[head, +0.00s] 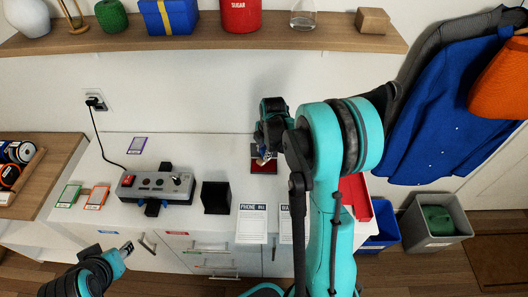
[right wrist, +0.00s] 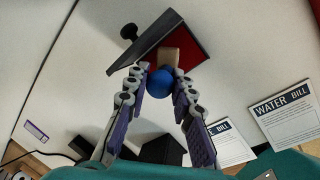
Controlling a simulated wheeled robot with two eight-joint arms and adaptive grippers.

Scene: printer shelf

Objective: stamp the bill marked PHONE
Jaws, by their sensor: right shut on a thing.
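My right gripper (head: 264,143) is over the red ink pad (head: 268,167) on the white counter. In the right wrist view, the gripper (right wrist: 167,88) is shut on the stamp's blue ball handle (right wrist: 160,88). The stamp's wooden block (right wrist: 170,56) is at the red pad (right wrist: 191,48), beside its raised dark lid (right wrist: 146,40); I cannot tell if they touch. The PHONE bill (head: 252,228) lies at the counter's front edge, left of the partly hidden WATER bill (head: 286,226). My left gripper (head: 126,248) is at the lower left, its opening unclear.
A black open box (head: 216,197) and a grey control box (head: 156,188) with a cord stand left of the bills. A red tray (head: 356,196) is right of my right arm. A wooden shelf (head: 200,44) with several items runs above. Counter behind the control box is mostly clear.

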